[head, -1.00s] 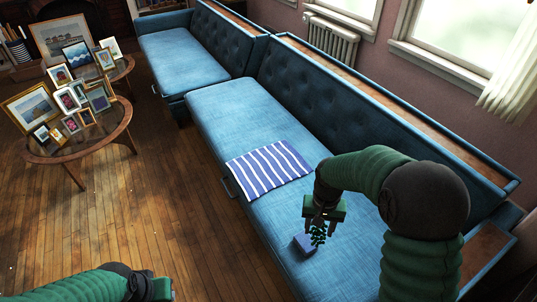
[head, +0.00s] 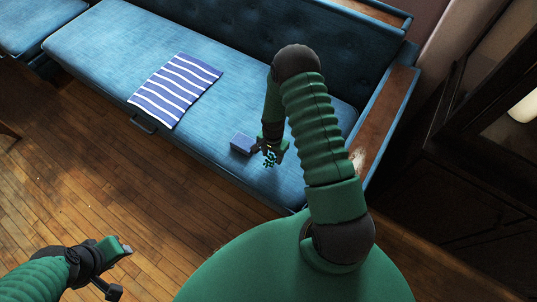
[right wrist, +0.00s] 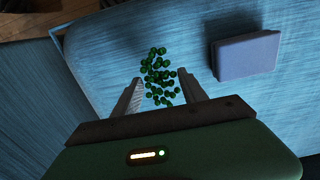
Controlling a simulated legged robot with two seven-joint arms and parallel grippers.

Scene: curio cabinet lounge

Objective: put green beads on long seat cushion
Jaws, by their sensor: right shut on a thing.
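The green beads (head: 270,159) are a small dark green bunch at my right gripper (head: 271,150), low over the near end of the long blue seat cushion (head: 105,45). In the right wrist view the beads (right wrist: 158,75) hang between the two fingers of the right gripper (right wrist: 163,88), which is shut on them. The cushion (right wrist: 120,45) fills much of that view behind them. I cannot tell whether the lowest beads touch it. My left gripper (head: 118,270) is open and empty over the wooden floor at the lower left.
A small blue box (head: 242,144) lies on the cushion just left of the beads; it also shows in the right wrist view (right wrist: 246,55). A striped cloth (head: 175,88) lies farther left. A wooden armrest (head: 385,120) bounds the seat's right end. Dark furniture (head: 460,150) stands beyond.

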